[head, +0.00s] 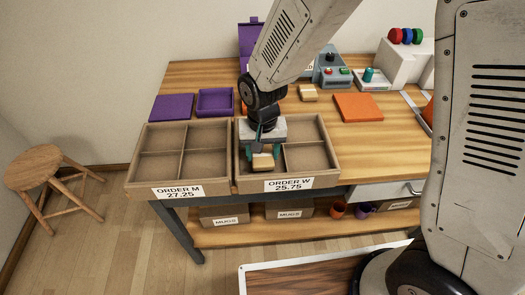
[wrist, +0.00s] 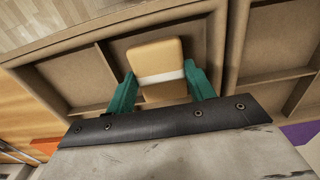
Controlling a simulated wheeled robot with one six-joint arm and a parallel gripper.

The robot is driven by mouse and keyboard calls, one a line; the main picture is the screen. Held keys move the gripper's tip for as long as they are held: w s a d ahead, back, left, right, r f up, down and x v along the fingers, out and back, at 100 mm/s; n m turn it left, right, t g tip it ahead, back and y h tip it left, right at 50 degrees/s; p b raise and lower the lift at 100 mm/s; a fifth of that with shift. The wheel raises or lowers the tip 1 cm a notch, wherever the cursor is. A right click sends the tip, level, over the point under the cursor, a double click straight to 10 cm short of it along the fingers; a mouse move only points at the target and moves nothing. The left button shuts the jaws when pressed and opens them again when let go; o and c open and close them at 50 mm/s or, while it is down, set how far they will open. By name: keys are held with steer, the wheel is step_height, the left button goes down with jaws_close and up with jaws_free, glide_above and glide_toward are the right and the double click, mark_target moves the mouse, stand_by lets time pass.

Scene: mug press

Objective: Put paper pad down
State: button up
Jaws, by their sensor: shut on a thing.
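My gripper (head: 263,152) has its green fingers shut on the paper pad (head: 263,161), a small tan block with a white band. In the wrist view the paper pad (wrist: 156,60) sits between the two fingertips (wrist: 158,80). The gripper points down over the front left part of the ORDER W box (head: 318,183), a brown divided tray. The pad is over or inside that compartment; I cannot tell whether it touches the floor of it. The wrist hides the back left compartment in the head view.
The ORDER M box (head: 147,187) stands empty just left. Behind are a purple panel (head: 172,107), a purple tray (head: 215,101), another tan block (head: 308,93), an orange panel (head: 358,107) and a grey control box (head: 330,72). A stool (head: 37,165) stands left. Dividers and walls surround the gripper.

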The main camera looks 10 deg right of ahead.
mark_target(263, 155)
steer(key=shift+f, duration=0.5)
steer(key=shift+f, duration=0.15)
steer(key=o, duration=0.9)
steer(key=shift+o, duration=0.2)
step_height(263, 155, up, 12)
steer(key=shift+r, duration=0.2)
steer(key=s+d+r, duration=0.6)
steer(key=s+d, duration=0.3)
steer(key=d, duration=0.1)
steer(key=s+d+r+t, duration=0.1)
steer(key=s+d+r, duration=0.6)
steer(key=s+d, duration=0.3)
steer(key=shift+s+d, duration=0.3)
steer(key=shift+d, duration=0.05)
